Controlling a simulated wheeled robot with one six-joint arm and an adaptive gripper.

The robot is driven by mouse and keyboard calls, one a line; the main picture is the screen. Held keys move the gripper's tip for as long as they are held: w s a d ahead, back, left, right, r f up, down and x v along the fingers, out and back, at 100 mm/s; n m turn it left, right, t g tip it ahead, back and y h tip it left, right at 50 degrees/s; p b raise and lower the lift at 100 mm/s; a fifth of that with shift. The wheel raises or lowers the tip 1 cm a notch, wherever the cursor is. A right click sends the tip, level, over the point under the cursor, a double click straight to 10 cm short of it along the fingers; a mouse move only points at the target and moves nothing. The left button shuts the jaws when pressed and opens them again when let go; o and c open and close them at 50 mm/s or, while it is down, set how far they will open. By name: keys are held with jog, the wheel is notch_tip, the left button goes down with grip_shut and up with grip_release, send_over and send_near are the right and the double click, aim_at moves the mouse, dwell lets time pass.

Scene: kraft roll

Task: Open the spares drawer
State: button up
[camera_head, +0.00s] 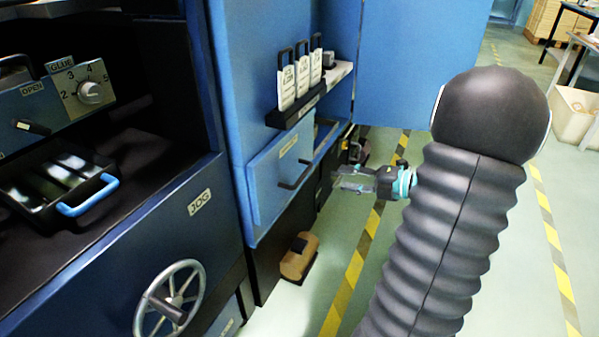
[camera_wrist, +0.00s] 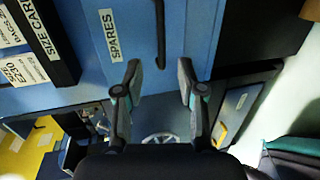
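The spares drawer (camera_head: 268,172) has a blue front with a white label and a dark bar handle (camera_head: 296,177), set in the blue cabinet below a small card rack. In the wrist view the drawer front (camera_wrist: 130,15) carries the label SPARES, and the dark handle (camera_wrist: 160,35) runs down from the top edge. My gripper (camera_head: 338,183) is to the right of the handle in the head view, apart from it. In the wrist view my gripper (camera_wrist: 160,80) is open and empty, its fingers either side of the line of the handle. I cannot tell whether the drawer is fully shut.
A card rack (camera_head: 283,117) with upright cards juts out above the drawer. A blue cabinet door (camera_head: 415,60) stands open behind my gripper. A handwheel (camera_head: 170,300) is at lower left, and a tan pedal (camera_head: 299,258) lies on the floor below.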

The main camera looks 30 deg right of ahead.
aim_at(305, 176)
jog(key=shift+y, duration=0.3)
jog(key=x, duration=1.3)
jog(key=shift+s+a+f, duration=0.25)
jog(key=shift+a+f, duration=0.05)
grip_shut()
